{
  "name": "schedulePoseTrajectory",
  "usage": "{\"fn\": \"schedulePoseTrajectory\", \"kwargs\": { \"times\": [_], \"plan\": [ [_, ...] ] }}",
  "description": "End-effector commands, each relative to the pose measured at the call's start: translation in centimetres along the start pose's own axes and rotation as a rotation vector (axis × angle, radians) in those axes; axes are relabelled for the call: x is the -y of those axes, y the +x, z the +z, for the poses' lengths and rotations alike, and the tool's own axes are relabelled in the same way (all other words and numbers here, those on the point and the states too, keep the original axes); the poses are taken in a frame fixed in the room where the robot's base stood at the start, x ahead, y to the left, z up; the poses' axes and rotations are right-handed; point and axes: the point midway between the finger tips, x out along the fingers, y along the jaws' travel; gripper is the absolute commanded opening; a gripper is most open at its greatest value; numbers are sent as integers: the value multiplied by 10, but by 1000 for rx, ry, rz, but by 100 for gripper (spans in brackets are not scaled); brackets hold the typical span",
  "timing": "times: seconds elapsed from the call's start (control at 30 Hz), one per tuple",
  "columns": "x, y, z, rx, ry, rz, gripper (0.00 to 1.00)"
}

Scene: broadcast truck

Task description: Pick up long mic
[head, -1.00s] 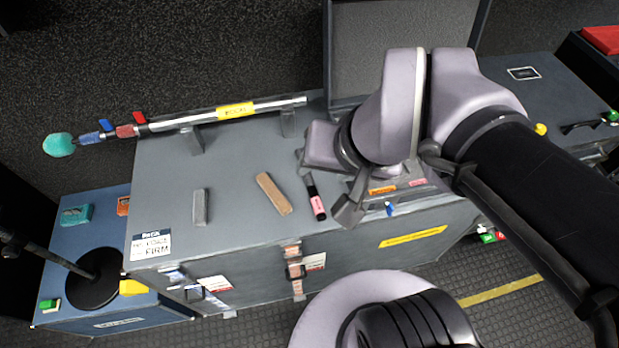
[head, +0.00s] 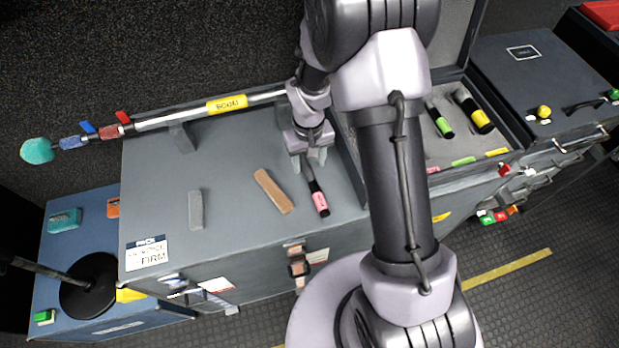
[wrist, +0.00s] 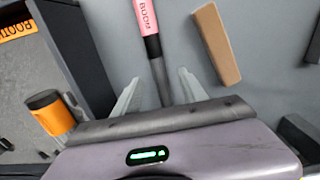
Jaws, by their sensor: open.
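The long mic (head: 318,199) is a slim dark stick with a pink label band, lying on the grey case top. In the wrist view its pink, lettered end (wrist: 146,15) is at the top, and its dark shaft runs down between the two fingers. My gripper (head: 312,160) is open at the shaft's far end in the head view. In the wrist view the fingers of my gripper (wrist: 158,76) stand on either side of the shaft, with gaps showing. The shaft's end is hidden behind the gripper body.
A tan block (head: 272,191) lies close left of the mic, with a grey block (head: 196,209) farther left. A boom pole (head: 190,113) rests on stands behind. The open case (head: 352,160) to the right holds several mics. The case top's left part has free room.

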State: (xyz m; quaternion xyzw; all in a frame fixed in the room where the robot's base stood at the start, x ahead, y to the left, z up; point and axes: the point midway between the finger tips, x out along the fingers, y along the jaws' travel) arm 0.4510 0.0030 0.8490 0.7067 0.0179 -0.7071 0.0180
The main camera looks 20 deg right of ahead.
Motion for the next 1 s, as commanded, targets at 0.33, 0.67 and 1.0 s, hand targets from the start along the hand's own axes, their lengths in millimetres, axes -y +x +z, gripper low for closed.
{"fn": "schedulePoseTrajectory", "kwargs": {
  "times": [0.33, 0.67, 1.0],
  "plan": [
    [-2, 54, 4, 2, 0, 0, 50],
    [-2, 56, 3, 0, 0, 0, 32],
    [-2, 56, 3, 0, 0, 0, 0]
  ]
}}
